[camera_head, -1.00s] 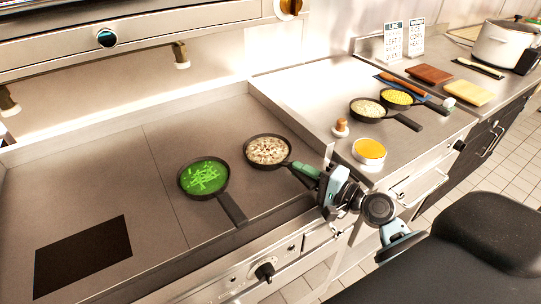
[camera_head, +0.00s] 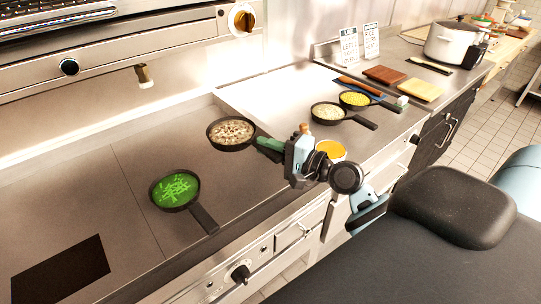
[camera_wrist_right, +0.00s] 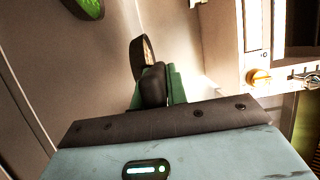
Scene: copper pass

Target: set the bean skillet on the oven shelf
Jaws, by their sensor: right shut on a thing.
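The skillet with speckled beige, bean-like contents (camera_head: 231,131) is in my right gripper (camera_head: 272,147), which is shut on its handle. It appears raised above the griddle top, behind and to the right of the skillet of green pieces (camera_head: 175,188). In the right wrist view the held skillet (camera_wrist_right: 141,55) shows nearly edge-on, beyond the green fingers (camera_wrist_right: 174,86). The oven stands above the griddle; its rack shelf (camera_head: 52,18) shows at the top left, partly cut off by the frame. My left gripper is out of view.
A pale-filled skillet (camera_head: 328,112) and a yellow-filled skillet (camera_head: 355,98) stand on the right counter, near an orange-filled tub (camera_head: 331,150). A white pot (camera_head: 452,42) is farther right. A dark square (camera_head: 58,270) marks the otherwise clear left griddle.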

